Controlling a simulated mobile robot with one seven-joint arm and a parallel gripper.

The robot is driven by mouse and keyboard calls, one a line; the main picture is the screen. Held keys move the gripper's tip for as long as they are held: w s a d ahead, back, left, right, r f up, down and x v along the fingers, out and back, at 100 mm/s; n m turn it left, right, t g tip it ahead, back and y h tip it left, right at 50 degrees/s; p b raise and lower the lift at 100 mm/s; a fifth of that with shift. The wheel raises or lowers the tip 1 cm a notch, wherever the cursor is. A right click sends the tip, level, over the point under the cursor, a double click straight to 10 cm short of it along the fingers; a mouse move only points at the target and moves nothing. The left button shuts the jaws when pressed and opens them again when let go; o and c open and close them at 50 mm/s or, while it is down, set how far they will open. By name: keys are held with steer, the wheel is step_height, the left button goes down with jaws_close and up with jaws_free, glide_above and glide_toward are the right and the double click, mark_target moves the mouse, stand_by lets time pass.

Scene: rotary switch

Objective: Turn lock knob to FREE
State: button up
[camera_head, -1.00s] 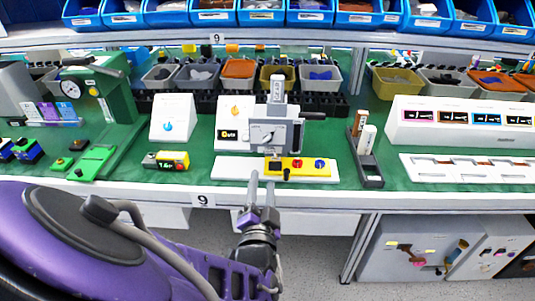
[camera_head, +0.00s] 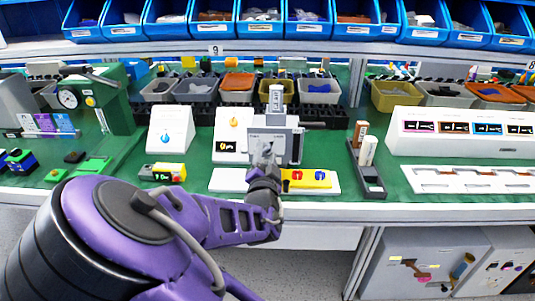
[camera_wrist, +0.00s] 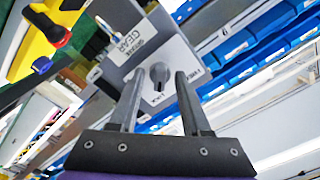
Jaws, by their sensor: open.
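The grey switch box (camera_head: 275,132) stands on the bench in the head view, with a tall labelled tag (camera_head: 276,100) on top. My gripper (camera_wrist: 160,74) is open, with one finger on each side of the knob in the picture; contact cannot be told. In the head view my gripper (camera_head: 267,152) is in front of the box and covers the knob.
A yellow panel (camera_head: 312,179) with red and blue knobs lies low at the box's right. A white display panel (camera_head: 229,126) stands at its left. A dark stand with cylinders (camera_head: 368,175) is further right. Blue bins (camera_head: 261,17) line the shelf above.

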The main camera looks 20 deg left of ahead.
steer(key=shift+w, duration=0.1)
jaws_close()
steer(key=shift+n, duration=0.3)
steer(key=n, duration=0.3)
steer(key=shift+n, duration=0.3)
steer(key=n, duration=0.4)
steer(key=shift+n+p, duration=0.3)
steer(key=n+p, duration=0.1)
steer(key=n, duration=0.3)
steer(key=shift+n, duration=0.3)
steer(key=shift+n+p, duration=0.7)
steer(key=shift+n, duration=1.6)
steer(key=shift+d, duration=0.1)
